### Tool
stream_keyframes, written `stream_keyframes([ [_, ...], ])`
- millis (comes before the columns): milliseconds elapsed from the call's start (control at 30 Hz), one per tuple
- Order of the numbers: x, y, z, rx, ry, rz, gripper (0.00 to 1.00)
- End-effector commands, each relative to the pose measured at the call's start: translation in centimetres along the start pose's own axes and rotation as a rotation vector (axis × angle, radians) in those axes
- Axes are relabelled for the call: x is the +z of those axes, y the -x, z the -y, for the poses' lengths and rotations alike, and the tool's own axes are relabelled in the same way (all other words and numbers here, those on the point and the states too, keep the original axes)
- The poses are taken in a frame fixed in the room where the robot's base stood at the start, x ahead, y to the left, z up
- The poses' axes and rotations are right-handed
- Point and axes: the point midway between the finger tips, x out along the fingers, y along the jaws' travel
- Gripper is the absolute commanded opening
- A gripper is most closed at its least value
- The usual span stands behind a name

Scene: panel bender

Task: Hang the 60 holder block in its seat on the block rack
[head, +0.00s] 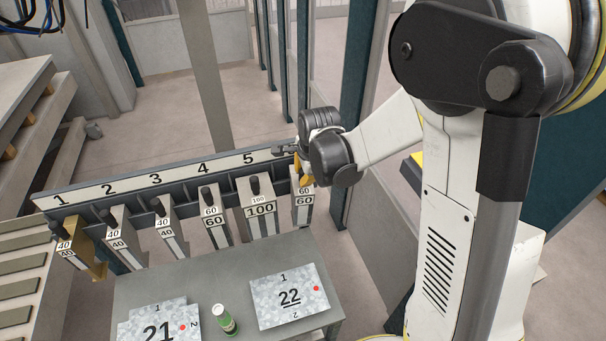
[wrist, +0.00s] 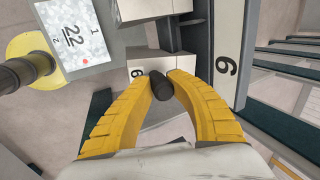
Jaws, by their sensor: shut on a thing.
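A 60 holder block (head: 304,208) is at the right end of the block rack (head: 160,186), just right of the 100 block. My gripper (head: 306,170) is above it with yellow fingers. In the wrist view, the fingers (wrist: 166,82) are closed around the black knob (wrist: 163,86) of the block (wrist: 150,64). The block is close beside the rack rail, by the number 6 (wrist: 226,66). My wrist hides that number in the head view. I cannot tell whether the block bears on its seat. Another 60 block (head: 214,228) hangs under number 4.
Three 40 blocks (head: 118,236) hang at the left and a 100 block (head: 261,212) under number 5. A grey table (head: 250,265) in front bears printed plates (head: 288,297) and a green bottle (head: 224,320). A blue post (head: 352,110) stands right of the rack.

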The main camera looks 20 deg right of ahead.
Motion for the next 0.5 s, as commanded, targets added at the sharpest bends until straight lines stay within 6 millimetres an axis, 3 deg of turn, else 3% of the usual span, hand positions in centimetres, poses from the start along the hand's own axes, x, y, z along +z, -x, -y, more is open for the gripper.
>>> stream_keyframes([
  [433, 0.04, -0.34, -0.39, 0.001, -0.001, 0.001, 0.00],
  [467, 0.04, -0.34, -0.39, 0.001, -0.001, 0.001, 0.23],
  [500, 0.04, -0.34, -0.39, 0.001, -0.001, 0.001, 0.35],
])
